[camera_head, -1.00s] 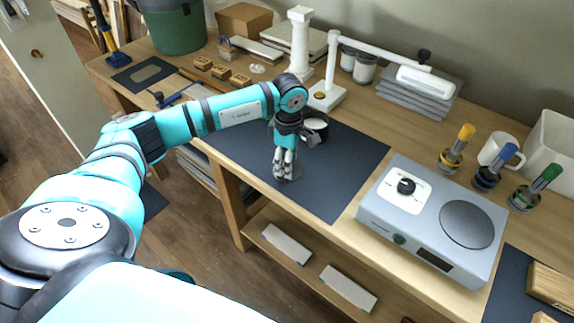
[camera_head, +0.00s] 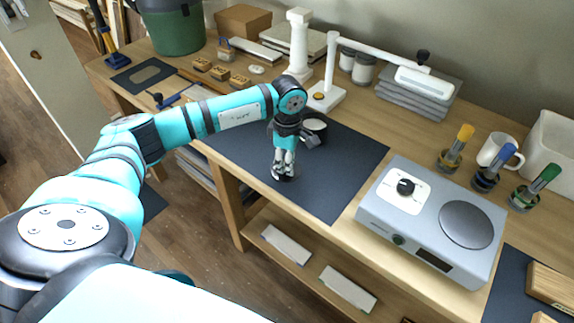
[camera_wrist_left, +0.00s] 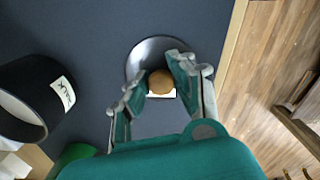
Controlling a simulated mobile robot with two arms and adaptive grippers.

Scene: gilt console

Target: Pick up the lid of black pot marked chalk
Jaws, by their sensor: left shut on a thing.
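The black pot (camera_wrist_left: 36,98) with a white label reading CHALK stands uncovered at the left of the left wrist view. It also shows on the dark mat in the head view (camera_head: 316,126), just behind my gripper. The dark round lid (camera_wrist_left: 146,58) has a wooden knob (camera_wrist_left: 160,82) and a small white label. My left gripper (camera_wrist_left: 160,85) points down with its fingers on both sides of the knob, shut on it. In the head view my left gripper (camera_head: 284,172) covers most of the lid. Whether the lid touches the mat is hard to tell. My right gripper is not in view.
The dark mat (camera_head: 340,165) has free room right of the gripper. A grey scale-like device (camera_head: 432,222) stands farther right. A white lamp (camera_head: 330,75) and white column (camera_head: 299,45) stand behind the pot. The bench's front edge is close to the lid.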

